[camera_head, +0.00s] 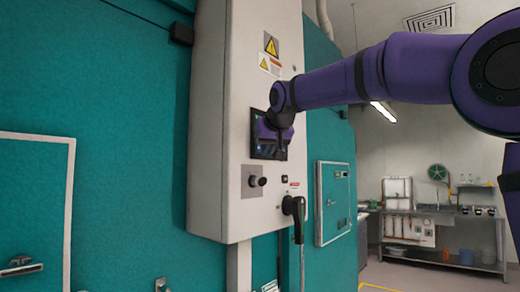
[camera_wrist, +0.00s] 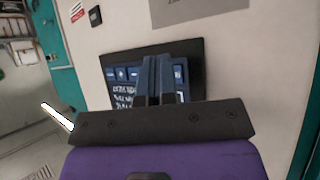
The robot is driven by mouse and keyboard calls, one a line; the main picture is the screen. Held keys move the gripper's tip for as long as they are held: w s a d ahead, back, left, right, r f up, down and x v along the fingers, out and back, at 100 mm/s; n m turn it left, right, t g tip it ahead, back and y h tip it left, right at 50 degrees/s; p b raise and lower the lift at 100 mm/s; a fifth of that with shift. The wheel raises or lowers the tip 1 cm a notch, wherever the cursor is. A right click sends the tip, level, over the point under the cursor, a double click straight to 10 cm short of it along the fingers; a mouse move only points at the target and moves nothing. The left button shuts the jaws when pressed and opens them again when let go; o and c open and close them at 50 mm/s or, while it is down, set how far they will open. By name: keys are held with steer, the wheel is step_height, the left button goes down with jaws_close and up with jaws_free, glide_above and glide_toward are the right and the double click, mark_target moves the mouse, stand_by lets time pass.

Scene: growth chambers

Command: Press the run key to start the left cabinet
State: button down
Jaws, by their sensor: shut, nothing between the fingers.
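The grey control box (camera_head: 235,110) stands out from the teal cabinet wall (camera_head: 110,90). A dark touch panel (camera_head: 258,148) is set in its front, and it also shows in the wrist view (camera_wrist: 193,70), with a row of blue keys and lines of text too small to read. I cannot tell which key is the run key. My gripper (camera_wrist: 160,62) is shut and empty, its fingertips in front of the panel's key row and hiding part of it. I cannot tell whether they touch the screen. In the head view my wrist covers much of the panel.
Below the panel are a round black knob (camera_head: 258,181) and a black lever handle (camera_head: 296,212) that sticks out. Yellow warning labels (camera_head: 271,44) are above. A metal bench (camera_head: 445,215) stands far at the right, with open floor before it.

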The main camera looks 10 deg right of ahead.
steer(key=shift+s+d, duration=0.4)
steer(key=shift+s, duration=0.15)
steer(key=shift+s, duration=0.1)
steer(key=shift+s+d, duration=0.75)
steer(key=shift+s, duration=0.25)
steer(key=shift+s+d, duration=0.7)
steer(key=shift+s, duration=0.25)
steer(key=s+d+f+g, duration=0.2)
steer(key=s+d+f, duration=0.1)
steer(key=s+f, duration=1.1)
steer(key=s+d+f+m+g+h, duration=0.1)
steer(key=s+d+f+g, duration=0.2)
steer(key=s+f, duration=1.2)
steer(key=s, duration=0.6)
steer(key=shift+s+f+g, duration=0.15)
steer(key=shift+s+g, duration=0.05)
steer(key=shift+g, duration=0.1)
